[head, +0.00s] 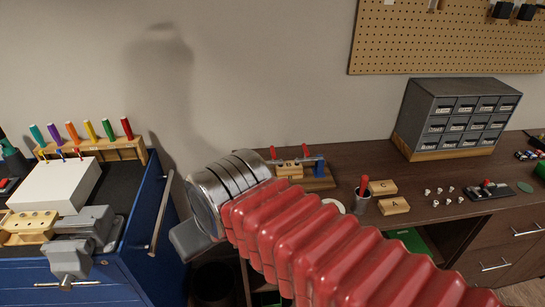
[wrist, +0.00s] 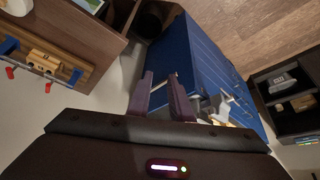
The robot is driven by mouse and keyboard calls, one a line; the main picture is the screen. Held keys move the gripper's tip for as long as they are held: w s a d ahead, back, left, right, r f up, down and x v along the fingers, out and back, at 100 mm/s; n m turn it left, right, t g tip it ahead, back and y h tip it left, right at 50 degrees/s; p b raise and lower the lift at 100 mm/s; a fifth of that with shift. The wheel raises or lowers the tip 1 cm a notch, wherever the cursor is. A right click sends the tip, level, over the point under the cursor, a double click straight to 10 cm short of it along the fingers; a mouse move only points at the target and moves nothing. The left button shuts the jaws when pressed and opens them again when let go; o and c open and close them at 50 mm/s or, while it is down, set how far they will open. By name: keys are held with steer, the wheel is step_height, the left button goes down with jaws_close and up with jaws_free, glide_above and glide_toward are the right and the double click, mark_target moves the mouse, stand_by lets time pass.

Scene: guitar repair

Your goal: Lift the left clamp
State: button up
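A bar clamp fixture with red handles, a metal bar and a blue end (head: 320,166) stands on a wooden base on the brown bench, in the middle of the head view. I cannot tell where one clamp ends and another begins. In the wrist view its red handle (wrist: 48,87) and wooden block (wrist: 42,60) show at the left edge. My gripper (wrist: 162,90) is open and empty, with its two dark fingers apart, well away from the clamps.
A blue cabinet (head: 153,225) with a vise (head: 72,250), a white box (head: 55,187) and colored handles stands at left. A cup with a red-handled tool (head: 362,198), wooden blocks (head: 394,206) and a grey drawer unit (head: 450,118) are on the bench, right of the clamps.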

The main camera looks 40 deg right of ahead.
steer(key=w+d+r+m+g, duration=0.2)
steer(key=w+d+r, duration=0.3)
steer(key=w+d, duration=0.25)
steer(key=m+g+y, duration=0.2)
steer(key=m, duration=0.3)
glide_above(274, 153)
steer(key=s+d, duration=0.2)
steer(key=x, duration=0.2)
steer(key=shift+d, duration=0.15)
steer(key=shift+f, duration=0.15)
steer(key=x, duration=1.3)
steer(key=shift+s+f, duration=0.15)
steer(key=shift+f, duration=0.2)
steer(key=shift+c, duration=0.2)
